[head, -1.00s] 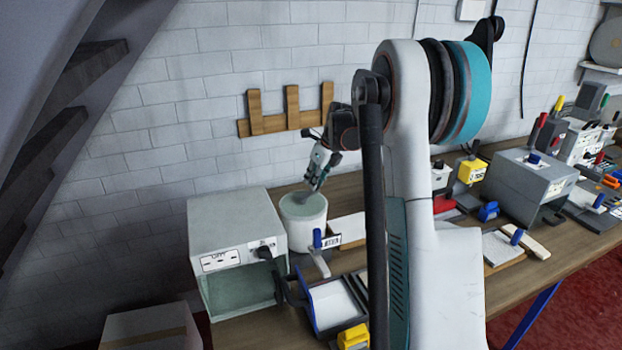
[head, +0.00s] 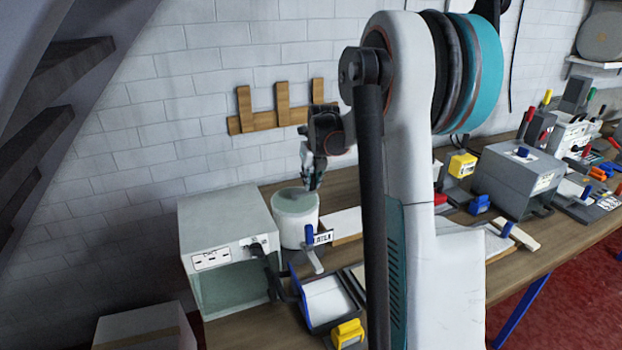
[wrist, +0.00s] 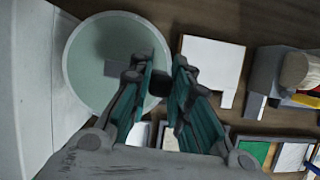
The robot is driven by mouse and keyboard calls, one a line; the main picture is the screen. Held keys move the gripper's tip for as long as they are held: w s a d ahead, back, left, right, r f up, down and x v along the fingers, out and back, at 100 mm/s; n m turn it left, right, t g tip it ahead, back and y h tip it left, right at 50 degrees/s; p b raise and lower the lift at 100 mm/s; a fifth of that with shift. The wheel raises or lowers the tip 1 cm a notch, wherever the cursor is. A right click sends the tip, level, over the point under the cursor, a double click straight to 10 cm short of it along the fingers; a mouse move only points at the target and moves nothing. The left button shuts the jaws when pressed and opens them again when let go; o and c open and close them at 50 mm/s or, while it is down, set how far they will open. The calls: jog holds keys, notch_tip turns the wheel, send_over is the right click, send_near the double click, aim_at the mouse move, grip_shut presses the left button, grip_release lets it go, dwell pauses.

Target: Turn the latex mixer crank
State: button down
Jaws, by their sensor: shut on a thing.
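The latex mixer is a white round tub (head: 298,232) with a pale green inside, standing on the bench right of a grey box. In the wrist view its round opening (wrist: 88,62) fills the upper left. My gripper (head: 313,186) is at the tub's right rim, pointing down. In the wrist view my gripper (wrist: 163,70) is shut on a small dark piece, the crank's knob (wrist: 157,84), near the rim. A grey paddle-like part (wrist: 118,68) shows inside the tub. The rest of the crank is hidden by the fingers.
The grey box (head: 228,222) with sockets stands close left of the tub. A blue-handled tool (head: 310,236) with a label and a blue tray (head: 325,300) are in front. A wooden rack (head: 270,120) hangs on the wall behind. My arm hides part of the bench.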

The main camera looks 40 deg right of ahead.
dwell(0.3)
jog(key=c, duration=1.5)
grip_release()
jog(key=v, duration=1.2)
jog(key=shift+w, duration=0.1)
